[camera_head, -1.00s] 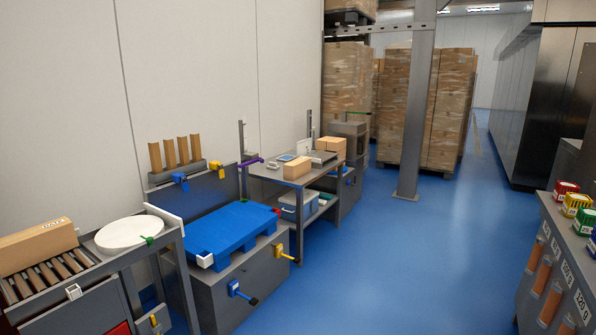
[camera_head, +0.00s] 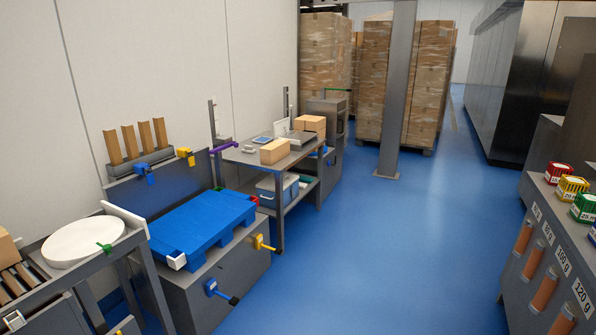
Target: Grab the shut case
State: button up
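Several closed-looking cardboard boxes are in view, and I cannot tell which one is the shut case. One carton (camera_head: 6,248) lies on the rollers at the left edge, mostly cut off by the frame. A small brown box (camera_head: 273,152) sits near the front of the grey table (camera_head: 245,158). Another brown box (camera_head: 309,124) sits further back on that table, beside a flat grey device. My gripper is not in view.
A white round disc (camera_head: 85,243) lies beside the rollers. A blue pallet-like platform (camera_head: 200,222) tops a grey cabinet. A blue-and-white tub (camera_head: 276,190) is on the table's lower shelf. A counter with coloured tubs (camera_head: 573,188) stands right. Blue floor (camera_head: 390,250) is clear between.

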aim_at(271, 154)
jog(key=i, duration=1.35)
jog(key=i+u, duration=0.1)
jog(key=i, duration=1.25)
jog(key=i+l, duration=0.1)
jog(key=i, duration=1.25)
jog(key=i+u, duration=0.3)
jog(key=i, duration=0.15)
jog(key=i+l+u, duration=0.6)
jog(key=i, duration=0.25)
jog(key=j, duration=0.1)
